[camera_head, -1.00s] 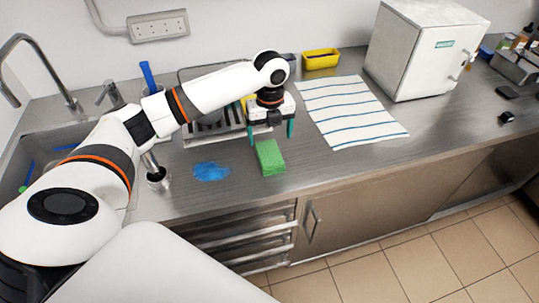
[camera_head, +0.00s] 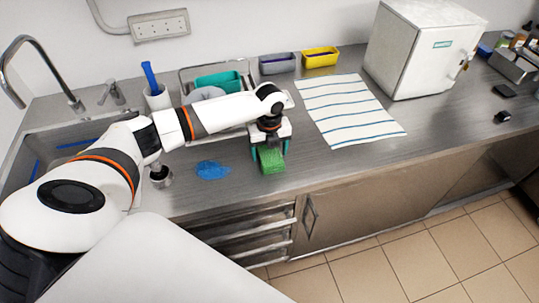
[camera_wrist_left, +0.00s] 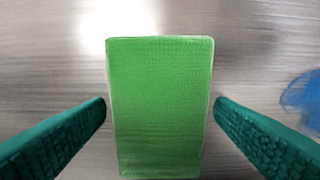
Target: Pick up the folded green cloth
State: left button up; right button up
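The folded green cloth (camera_head: 271,161) lies on the steel counter near its front edge. My left gripper (camera_head: 270,155) is right above it, pointing down, with one teal finger on each side of the cloth. In the left wrist view the cloth (camera_wrist_left: 160,105) sits between the two open fingers, with a narrow gap on each side. The gripper's body hides the far part of the cloth in the head view. My right gripper is not in view.
A blue patch (camera_head: 212,170) lies on the counter left of the cloth. A striped towel (camera_head: 350,110) lies to the right, before a white box-like appliance (camera_head: 420,55). A dish rack with dishes stands behind the arm, and the sink (camera_head: 50,145) is at left.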

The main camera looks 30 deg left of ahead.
aim_at(269, 153)
pick_arm(q)
jog(key=c, duration=0.8)
jog(key=shift+o, duration=0.2)
notch_tip(269, 153, up, 9)
jog(key=shift+f+b, duration=0.1)
jog(key=shift+b, duration=0.9)
jog(key=shift+r, duration=0.65)
jog(key=o, duration=0.4)
jog(key=c, duration=0.3)
